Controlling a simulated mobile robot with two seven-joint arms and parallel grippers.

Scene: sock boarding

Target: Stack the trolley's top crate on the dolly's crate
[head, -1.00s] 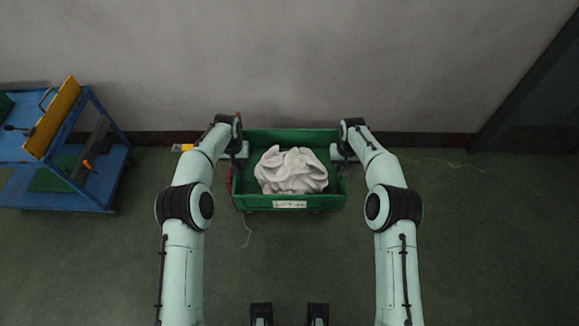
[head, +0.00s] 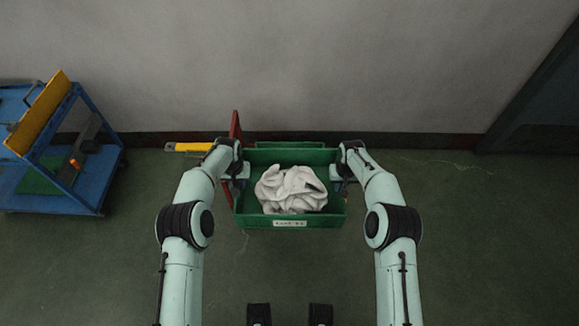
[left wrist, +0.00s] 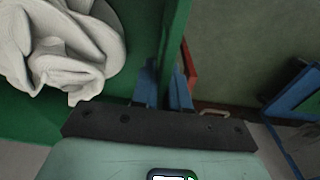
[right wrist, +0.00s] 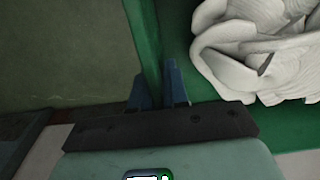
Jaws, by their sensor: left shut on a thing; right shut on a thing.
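A green crate (head: 246,215) filled with crumpled white socks (head: 290,188) is held between my two grippers, with a pale label on its near wall. My left gripper (head: 240,172) is shut on its left wall; in the left wrist view blue fingers (left wrist: 165,88) straddle that wall. My right gripper (head: 341,172) is shut on its right wall, as the fingers in the right wrist view (right wrist: 158,88) show. Another green rim (head: 290,145) shows just behind the held crate, seemingly the dolly's crate; its rest is hidden. Whether the two crates touch, I cannot tell.
A red upright part (head: 235,126) and a yellow bar (head: 188,147) show left of the crates. A blue trolley (head: 60,195) with a yellow panel (head: 40,110) stands at far left. The wall (head: 300,70) is close behind. Floor to the right is clear.

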